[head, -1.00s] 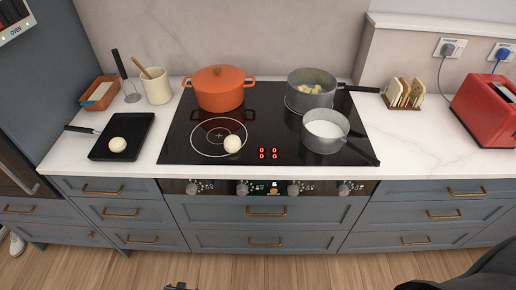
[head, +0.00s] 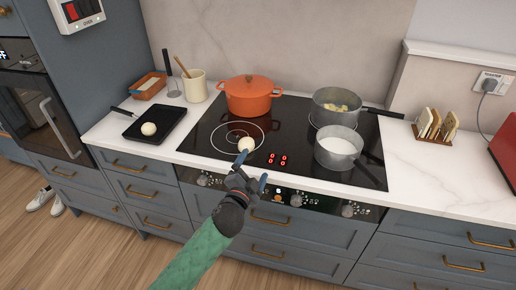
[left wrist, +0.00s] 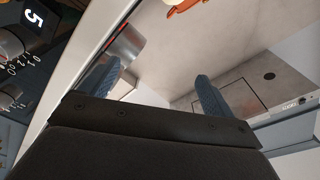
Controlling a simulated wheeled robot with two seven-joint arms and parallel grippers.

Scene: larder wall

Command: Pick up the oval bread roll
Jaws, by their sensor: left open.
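Two pale rolls show in the head view. One roll (head: 246,144) lies on the black hob, at the front of the ringed zone. The other roll (head: 149,128) lies on a black square pan (head: 170,117) at the left. At this size I cannot tell which is oval. My left gripper (head: 252,169) is open and empty, in front of the hob roll, its fingertips near the hob's front edge. I cannot tell if it touches the roll. In the left wrist view the two blue fingers (left wrist: 155,85) stand apart with no roll between them. My right gripper is not in view.
An orange pot (head: 249,97) stands behind the hob roll. A grey pot (head: 335,106) and a saucepan of white liquid (head: 338,150) stand on the hob's right. Control knobs (head: 296,200) line the front.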

